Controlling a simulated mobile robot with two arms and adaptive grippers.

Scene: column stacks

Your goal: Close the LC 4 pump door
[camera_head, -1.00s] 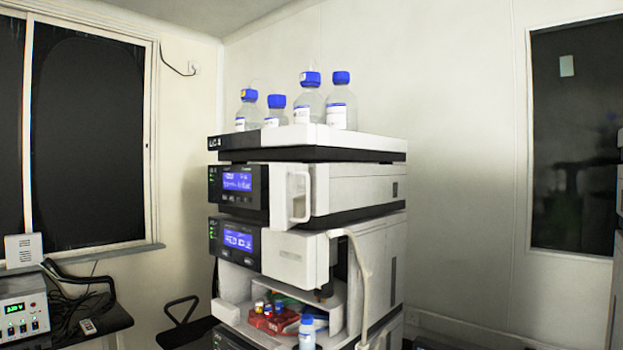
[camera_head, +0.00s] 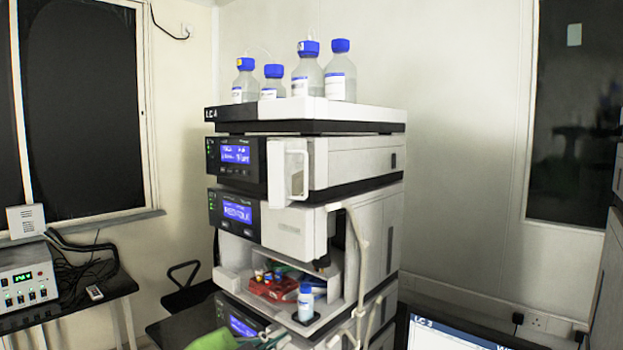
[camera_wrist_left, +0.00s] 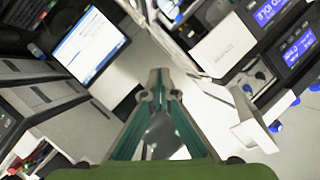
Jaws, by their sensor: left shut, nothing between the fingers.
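The LC-4 stack (camera_head: 258,113) stands in the middle of the head view. Its pump module (camera_head: 235,158), with a lit blue screen, is just below the bottle tray. The white pump door (camera_head: 297,172) stands open, swung out from the module's front, with a recess on its face. My left gripper (camera_head: 268,341) shows at the bottom edge of the head view, well below the door and apart from it. In the left wrist view its teal fingers (camera_wrist_left: 160,78) are shut and empty. My right gripper is in neither view.
Several blue-capped bottles (camera_head: 340,72) stand on the bottle tray (camera_head: 320,114). A pale tube (camera_head: 361,260) hangs down the stack's front. The open lower bay holds a red rack (camera_head: 272,288). A monitor (camera_head: 450,338) is at bottom right, a bench with a controller (camera_head: 27,275) at left.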

